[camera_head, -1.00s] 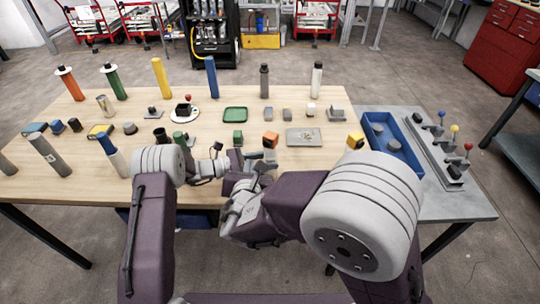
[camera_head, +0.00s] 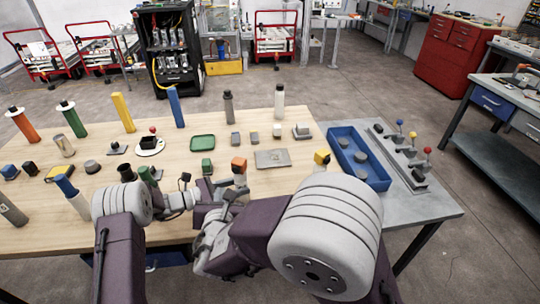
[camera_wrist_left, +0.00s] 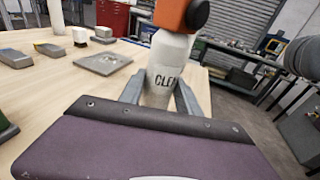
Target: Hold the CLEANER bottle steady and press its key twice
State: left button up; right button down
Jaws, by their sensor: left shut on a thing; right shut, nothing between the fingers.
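The CLEANER bottle is white with an orange head (camera_head: 239,165); its lower body in the head view is partly hidden by my grippers. In the left wrist view the bottle (camera_wrist_left: 170,62) stands upright, with part of its black lettering showing and the orange head (camera_wrist_left: 176,13) cut by the top edge. My left gripper (camera_wrist_left: 160,92) is shut on the bottle's body, one finger on each side. My right gripper (camera_head: 231,201) is shut and empty, close in front of the bottle and below its head in the picture.
A grey plate (camera_head: 272,158) lies right of the bottle and a green block (camera_head: 207,166) stands left. A yellow-topped object (camera_head: 321,160) and a blue tray (camera_head: 359,157) are farther right. A dark cup and a blue-topped bottle (camera_head: 70,193) stand left.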

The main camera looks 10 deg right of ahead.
pick_arm(q)
jog(key=o, duration=1.2)
jog(key=shift+a, duration=0.1)
jog(key=v, duration=1.2)
jog(key=shift+f, duration=0.1)
